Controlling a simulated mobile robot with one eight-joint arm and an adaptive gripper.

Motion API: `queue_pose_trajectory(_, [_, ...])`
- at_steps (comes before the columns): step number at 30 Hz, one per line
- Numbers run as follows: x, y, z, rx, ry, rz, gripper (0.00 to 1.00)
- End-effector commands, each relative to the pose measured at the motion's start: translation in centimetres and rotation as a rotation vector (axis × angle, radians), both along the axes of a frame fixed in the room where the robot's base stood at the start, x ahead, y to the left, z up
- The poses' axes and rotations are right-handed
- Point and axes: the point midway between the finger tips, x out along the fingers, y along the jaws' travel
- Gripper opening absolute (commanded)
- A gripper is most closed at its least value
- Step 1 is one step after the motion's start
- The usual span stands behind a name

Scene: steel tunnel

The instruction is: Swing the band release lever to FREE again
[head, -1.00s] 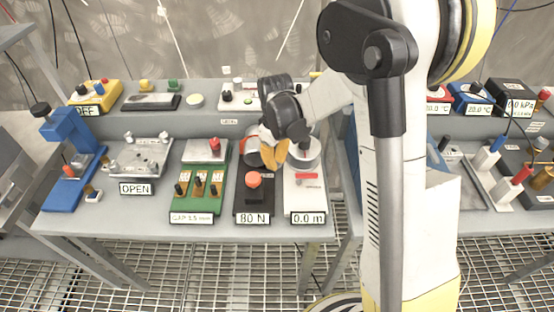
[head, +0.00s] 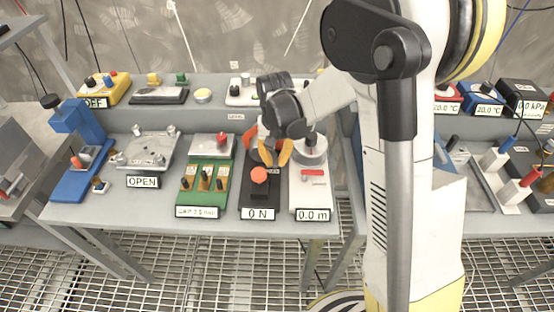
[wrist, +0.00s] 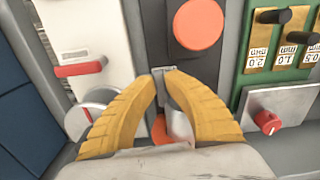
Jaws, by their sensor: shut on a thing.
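The band unit (head: 258,195) is a black box with an orange-red knob (head: 259,175) on top and a plate reading "0 N" (head: 258,214). In the wrist view the same knob (wrist: 197,24) is just beyond my fingertips. My gripper (head: 276,162) is over the back of this unit, its yellow fingers pointing down. In the wrist view my gripper (wrist: 162,74) is shut on a small grey tab, which I take for the release lever (wrist: 164,70). An orange-red part (wrist: 160,130) shows between the fingers. No FREE marking is readable, and my fingers partly hide the lever.
A white unit reading "0.0 m" (head: 312,215) with a round grey drum (head: 311,152) stands close on the right. A green gauge board (head: 205,184) is close on the left. The bench's front strip is clear.

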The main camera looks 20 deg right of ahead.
Motion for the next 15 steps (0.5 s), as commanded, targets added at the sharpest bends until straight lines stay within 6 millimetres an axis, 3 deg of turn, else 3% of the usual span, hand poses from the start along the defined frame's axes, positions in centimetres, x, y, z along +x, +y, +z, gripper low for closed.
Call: queue_pose_trajectory(15, [0.04,0.27,-0.04,0.0,0.001,-0.094,0.0])
